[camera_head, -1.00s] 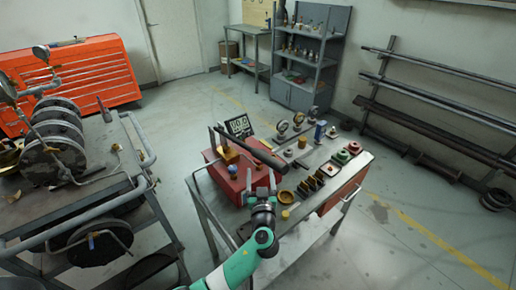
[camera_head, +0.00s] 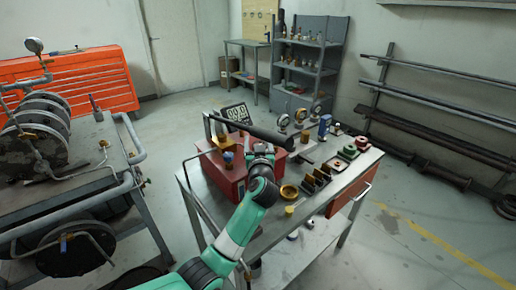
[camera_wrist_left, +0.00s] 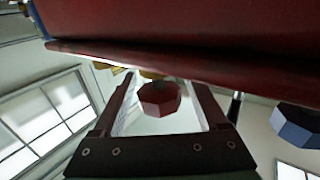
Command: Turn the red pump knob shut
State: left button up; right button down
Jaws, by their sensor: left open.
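The red pump (camera_head: 224,174) is a box on the workbench with a long black handle (camera_head: 262,133) above it. Its red body also fills the top of the left wrist view (camera_wrist_left: 190,35). The red octagonal knob (camera_wrist_left: 158,98) sits in the left wrist view between the two fingers of my left gripper (camera_wrist_left: 165,82), with a gap visible on both sides. In the head view my left gripper (camera_head: 262,150) is at the pump's near right side, open, and it hides the knob there. My right gripper is not in view.
A blue knob (camera_wrist_left: 297,127) is to the right in the wrist view. On the workbench (camera_head: 290,226), a brass bowl (camera_head: 289,192), black parts (camera_head: 316,182) and gauges (camera_head: 301,114) stand right of the pump. A cart with reels (camera_head: 35,140) is at left.

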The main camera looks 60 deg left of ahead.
pick_arm(q)
jog(key=shift+c, duration=0.2)
grip_shut()
jog(key=m+t+h+p, duration=0.1)
jog(key=p, duration=0.1)
jog(key=m+t+h+p, duration=0.1)
jog(key=t+p, duration=0.1)
jog(key=p, duration=0.1)
jog(key=shift+w+r, duration=0.2)
jog(key=shift+r, duration=0.1)
jog(key=shift+w+d+f+m+t+h+p, duration=0.15)
jog(key=shift+f+m+t+h+p, duration=0.15)
jog(key=shift+m+t+p, duration=0.3)
jog(key=shift+o, duration=0.2)
grip_release()
